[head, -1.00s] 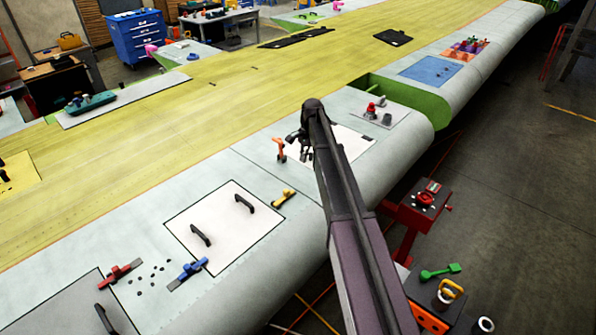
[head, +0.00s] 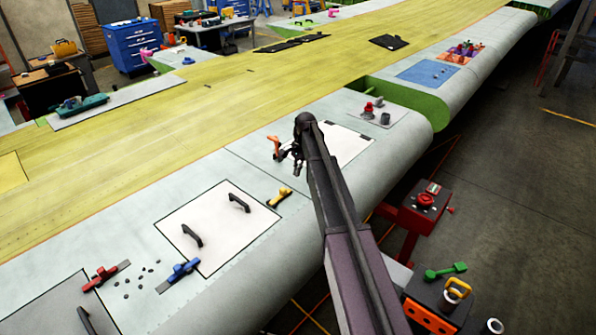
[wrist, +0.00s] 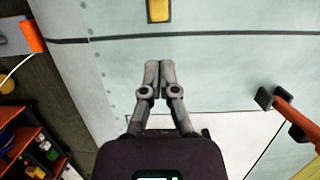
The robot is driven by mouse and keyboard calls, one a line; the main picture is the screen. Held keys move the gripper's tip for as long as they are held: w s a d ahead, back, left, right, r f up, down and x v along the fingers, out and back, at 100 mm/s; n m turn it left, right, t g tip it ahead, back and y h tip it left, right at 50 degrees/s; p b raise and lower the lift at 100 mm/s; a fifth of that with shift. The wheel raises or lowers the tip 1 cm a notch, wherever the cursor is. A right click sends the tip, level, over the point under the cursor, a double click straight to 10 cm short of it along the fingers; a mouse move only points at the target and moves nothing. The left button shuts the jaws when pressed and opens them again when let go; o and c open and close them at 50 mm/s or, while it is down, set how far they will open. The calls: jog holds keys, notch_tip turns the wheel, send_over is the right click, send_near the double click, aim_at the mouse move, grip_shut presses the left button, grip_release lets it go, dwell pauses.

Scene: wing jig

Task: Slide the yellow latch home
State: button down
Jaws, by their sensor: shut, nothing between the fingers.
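The yellow latch (head: 279,197) sits on the pale wing skin by the right edge of a white panel (head: 215,225) with two black handles. In the wrist view only part of the yellow latch (wrist: 158,10) shows, at the top edge, beyond a dark seam; the rest is cut off. My gripper (head: 297,170) is over the wing, up and to the right of the latch in the head view, apart from it. In the wrist view my gripper (wrist: 159,66) has its fingertips together with nothing between them, pointing toward the latch.
An orange-handled clamp (head: 276,147) stands close beside my gripper; it also shows at the right of the wrist view (wrist: 297,118). A blue latch (head: 180,273) and a red latch (head: 103,275) lie farther left. The skin between gripper and latch looks clear.

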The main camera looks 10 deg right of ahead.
aim_at(280, 197)
jog(key=shift+b+x, duration=1.25)
jog(key=shift+x, duration=0.35)
jog(key=s+a, duration=0.2)
jog(key=shift+s+a+r, duration=0.1)
jog(key=shift+a+r, duration=0.05)
jog(key=shift+a, duration=0.2)
jog(key=shift+s+a, duration=0.1)
jog(key=shift+a, duration=0.15)
jog(key=s+a, duration=0.2)
jog(key=a, duration=0.1)
jog(key=shift+s+a, duration=0.25)
jog(key=shift+s, duration=0.1)
jog(key=shift+w, duration=0.1)
jog(key=shift+w+d, duration=0.1)
jog(key=shift+d, duration=0.05)
